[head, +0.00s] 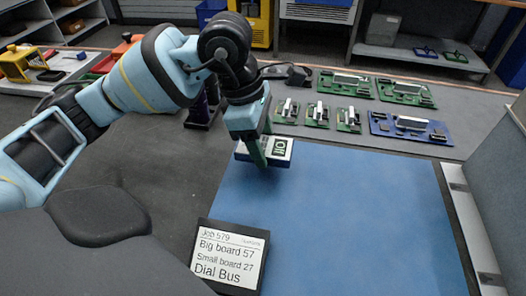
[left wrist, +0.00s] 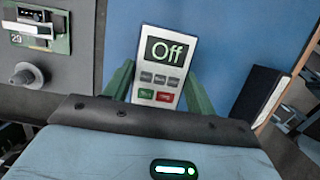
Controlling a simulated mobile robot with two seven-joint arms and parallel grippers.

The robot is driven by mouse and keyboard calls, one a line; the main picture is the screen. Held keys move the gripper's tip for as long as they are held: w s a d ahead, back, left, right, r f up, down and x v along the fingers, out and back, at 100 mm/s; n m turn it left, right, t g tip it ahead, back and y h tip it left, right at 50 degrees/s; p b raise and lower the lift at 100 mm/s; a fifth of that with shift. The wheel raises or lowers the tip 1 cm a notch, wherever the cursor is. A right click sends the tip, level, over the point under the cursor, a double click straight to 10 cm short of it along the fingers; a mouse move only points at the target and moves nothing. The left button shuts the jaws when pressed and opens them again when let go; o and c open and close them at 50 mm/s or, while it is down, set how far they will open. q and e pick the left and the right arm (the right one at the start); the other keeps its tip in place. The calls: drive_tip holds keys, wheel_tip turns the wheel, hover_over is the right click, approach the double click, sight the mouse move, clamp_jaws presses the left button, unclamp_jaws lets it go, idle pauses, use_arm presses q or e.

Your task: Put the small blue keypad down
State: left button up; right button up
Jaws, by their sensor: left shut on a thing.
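The small keypad (head: 280,148) has a white face, a dark screen and blue showing at its edge. In the left wrist view the keypad (left wrist: 161,70) shows "Off" on its screen, with grey, red and green buttons below. My left gripper (head: 262,152) has green fingers and is shut on the keypad. The keypad is over the far left corner of the blue mat (head: 340,215); I cannot tell if it touches the mat. The fingers partly hide it in the head view. My right gripper is not in view.
Green boards (head: 317,113) and a blue board (head: 410,128) lie on the grey bench behind the mat. A job sign (head: 230,255) stands at the mat's near left. A grey panel (head: 490,180) bounds the right. The mat's middle is clear.

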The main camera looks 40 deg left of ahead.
use_arm(q)
drive_tip(key=shift+f+b, duration=0.4)
drive_tip(key=shift+f, duration=1.3)
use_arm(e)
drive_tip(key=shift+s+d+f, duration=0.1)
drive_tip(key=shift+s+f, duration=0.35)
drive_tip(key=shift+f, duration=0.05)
use_arm(q)
drive_tip(key=shift+f, duration=0.15)
drive_tip(key=o, duration=0.8)
drive_tip(key=shift+o, duration=1.1)
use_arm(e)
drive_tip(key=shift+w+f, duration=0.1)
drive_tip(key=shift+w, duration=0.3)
